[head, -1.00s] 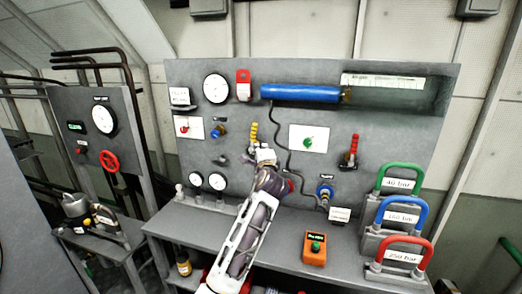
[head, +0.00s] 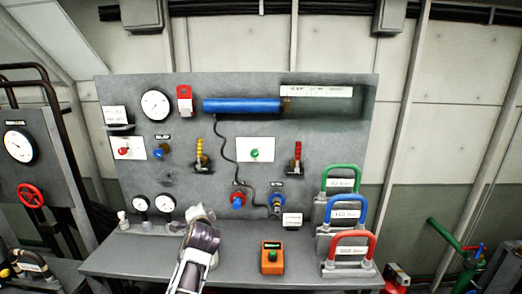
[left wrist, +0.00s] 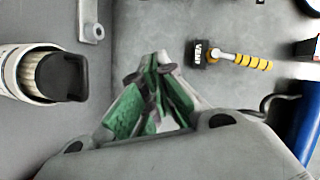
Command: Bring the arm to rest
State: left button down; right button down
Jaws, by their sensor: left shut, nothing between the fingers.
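My left arm comes up from the bottom of the head view, in front of the bench. Its light-grey hand end (head: 198,213) is below the panel's yellow-handled valve (head: 199,150) and apart from it; the fingers are hard to make out there. In the left wrist view my left gripper (left wrist: 153,68) has its green-padded fingers together, with nothing between them. That view also shows a yellow handle (left wrist: 254,63) with a black tag reading VENT, to the right of the fingertips and clear of them. My right gripper is in neither view.
The grey panel (head: 334,150) carries a blue cylinder (head: 243,105), gauges and valves. On the bench (head: 135,262) stand an orange box (head: 272,258) and weights with green, blue and red handles (head: 350,238). A red handwheel (head: 31,195) is at the left.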

pick_arm(q)
jog(key=s+a+f+n+g+h, duration=0.2)
jog(key=s+f+n+g, duration=0.3)
jog(key=s+f, duration=1.1)
jog(key=s+d+f+n+g+h, duration=0.1)
jog(key=s+f+n+g+h, duration=0.15)
jog(key=s, duration=0.85)
jog(key=s+d+f+n+g+h, duration=0.1)
jog(key=s+f+n+g, duration=0.2)
jog(key=s, duration=0.7)
jog(key=s+f+m+g, duration=0.1)
jog(key=s+f, duration=0.1)
jog(key=f, duration=1.6)
jog(key=s+f+m, duration=0.1)
jog(key=s+f, duration=0.1)
jog(key=f, duration=1.5)
jog(key=s+a+f, duration=0.2)
jog(key=s+f, duration=0.7)
jog(key=s, duration=0.2)
jog(key=s+a+f+g, duration=0.1)
jog(key=s+a+f, duration=0.1)
jog(key=s+f, duration=0.8)
jog(key=shift+s+f, duration=0.15)
jog(key=shift+s, duration=0.35)
